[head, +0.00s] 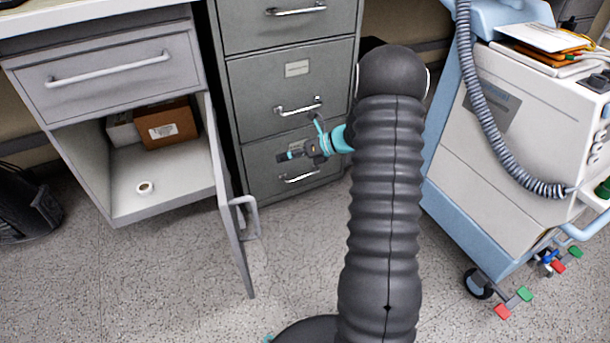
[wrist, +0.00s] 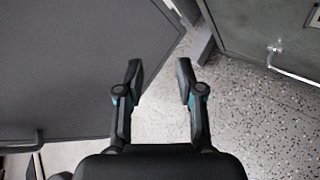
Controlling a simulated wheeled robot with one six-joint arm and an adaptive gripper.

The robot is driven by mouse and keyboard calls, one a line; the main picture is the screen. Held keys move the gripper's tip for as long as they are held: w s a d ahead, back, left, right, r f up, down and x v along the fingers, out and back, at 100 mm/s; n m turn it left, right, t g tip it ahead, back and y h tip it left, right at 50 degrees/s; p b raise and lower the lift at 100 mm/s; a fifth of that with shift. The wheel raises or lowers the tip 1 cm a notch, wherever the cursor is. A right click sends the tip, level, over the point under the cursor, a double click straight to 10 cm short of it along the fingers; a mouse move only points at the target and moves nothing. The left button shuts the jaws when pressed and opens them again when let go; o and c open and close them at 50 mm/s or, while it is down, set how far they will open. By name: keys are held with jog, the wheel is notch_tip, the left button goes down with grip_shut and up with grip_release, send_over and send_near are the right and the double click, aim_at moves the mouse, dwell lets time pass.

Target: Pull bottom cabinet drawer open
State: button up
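The grey filing cabinet (head: 285,75) stands in the middle of the head view. Its bottom drawer (head: 262,180) looks shut, with a silver bar handle (head: 300,178). My gripper (head: 299,138) is in front of the cabinet, above that handle in the picture, and points left. In the wrist view my gripper (wrist: 160,68) is open, with nothing between its fingers. A drawer front (wrist: 270,28) with a silver handle (wrist: 290,65) lies to the right of the fingers, apart from them; which drawer it is I cannot tell for sure.
An open cabinet door (head: 228,200) with a handle (head: 245,217) juts out left of the filing cabinet. It seems to fill the wrist view's left side (wrist: 70,65). A medical cart (head: 500,150) with a hose stands right. Speckled floor (head: 290,250) in front is clear.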

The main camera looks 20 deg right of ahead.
jog(key=w+d+f+m+t, duration=0.3)
jog(key=d+f+m+t, duration=0.1)
jog(key=d+f+m, duration=0.7)
jog(key=m+t+h+p, duration=0.1)
jog(key=m+t+h, duration=0.3)
jog(key=m, duration=0.3)
send_near(307, 176)
jog(key=b+x, duration=0.1)
jog(key=x, duration=0.9)
jog(key=shift+w+a+f, duration=0.15)
jog(key=shift+w+a, duration=0.05)
jog(key=shift+w, duration=0.1)
grip_shut()
